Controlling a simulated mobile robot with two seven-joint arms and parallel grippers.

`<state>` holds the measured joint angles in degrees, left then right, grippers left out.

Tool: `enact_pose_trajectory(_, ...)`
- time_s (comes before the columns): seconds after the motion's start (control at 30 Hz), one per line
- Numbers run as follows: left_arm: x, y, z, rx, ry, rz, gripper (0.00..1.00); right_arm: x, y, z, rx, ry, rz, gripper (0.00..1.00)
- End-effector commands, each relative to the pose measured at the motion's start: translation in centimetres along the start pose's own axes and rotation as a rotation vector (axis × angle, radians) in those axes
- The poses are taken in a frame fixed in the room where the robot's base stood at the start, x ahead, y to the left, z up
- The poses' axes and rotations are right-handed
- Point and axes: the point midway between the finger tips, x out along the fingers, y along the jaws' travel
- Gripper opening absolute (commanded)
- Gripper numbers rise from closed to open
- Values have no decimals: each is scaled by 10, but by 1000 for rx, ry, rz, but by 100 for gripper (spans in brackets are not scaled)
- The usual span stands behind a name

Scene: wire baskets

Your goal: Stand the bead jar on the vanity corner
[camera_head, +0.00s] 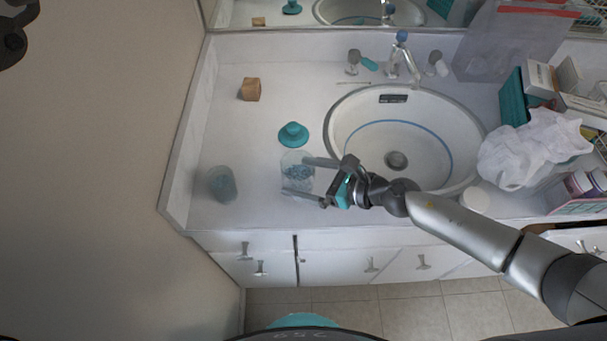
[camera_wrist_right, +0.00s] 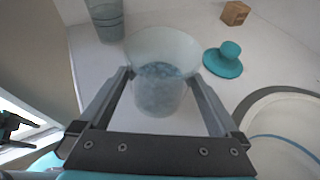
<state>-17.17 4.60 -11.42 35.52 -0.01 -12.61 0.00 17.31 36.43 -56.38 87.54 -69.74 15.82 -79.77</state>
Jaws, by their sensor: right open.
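The bead jar (camera_head: 297,171) is a clear, open-topped vessel with blue-grey beads in its lower part. It stands upright on the white vanity top (camera_head: 262,208), left of the sink. It also shows in the right wrist view (camera_wrist_right: 160,90). My right gripper (camera_head: 294,177) is open, with one finger on each side of the jar; I cannot tell whether either finger touches it. In the right wrist view the gripper (camera_wrist_right: 157,77) has the jar between its fingers. The vanity's front left corner lies left of the jar.
A bluish clear tumbler (camera_head: 222,184) stands near the left front corner. A teal knobbed lid (camera_head: 293,135) lies behind the jar, and a wooden block (camera_head: 250,90) sits farther back. The sink (camera_head: 372,110) is to the right. Bare counter lies between tumbler and jar.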

Motion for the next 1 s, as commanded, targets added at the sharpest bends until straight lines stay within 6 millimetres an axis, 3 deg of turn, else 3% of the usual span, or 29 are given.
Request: enact_pose_trajectory(1.0, -3, 1, 0, 1, -1, 1, 76, -36, 0, 0, 1, 0, 0, 98)
